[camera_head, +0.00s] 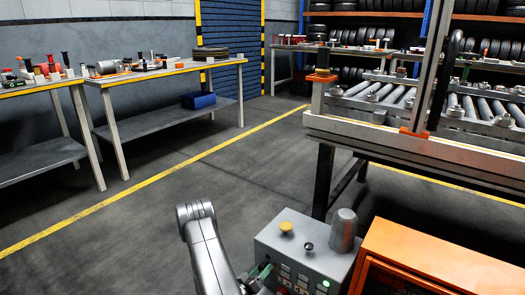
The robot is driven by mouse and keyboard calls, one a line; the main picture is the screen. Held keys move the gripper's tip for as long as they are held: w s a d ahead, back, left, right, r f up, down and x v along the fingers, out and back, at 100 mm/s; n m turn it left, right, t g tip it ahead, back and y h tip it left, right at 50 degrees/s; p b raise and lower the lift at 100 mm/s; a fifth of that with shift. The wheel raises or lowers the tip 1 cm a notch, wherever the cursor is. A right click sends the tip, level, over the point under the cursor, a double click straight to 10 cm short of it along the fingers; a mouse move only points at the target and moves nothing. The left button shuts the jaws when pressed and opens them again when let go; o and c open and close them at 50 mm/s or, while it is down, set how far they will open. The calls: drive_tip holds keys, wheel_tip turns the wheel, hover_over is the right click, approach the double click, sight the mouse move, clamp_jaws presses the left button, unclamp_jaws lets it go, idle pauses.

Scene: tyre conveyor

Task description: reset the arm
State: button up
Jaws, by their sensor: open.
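My arm (206,250) rises from the bottom edge, left of the grey control box. It is a grey link with a rounded joint at its upper end. My gripper is not clearly visible in this view, so I cannot see its fingers or anything between them. No object shows in contact with the visible part of the arm.
The grey control box (298,250) with buttons stands right of the arm, beside an orange cabinet (440,255). The roller conveyor (400,142) is at the right. Two workbenches (165,72) (40,87) line the left wall. The floor between is clear.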

drive_tip(key=shift+p+v, duration=0.45)
drive_tip(key=shift+v, duration=2)
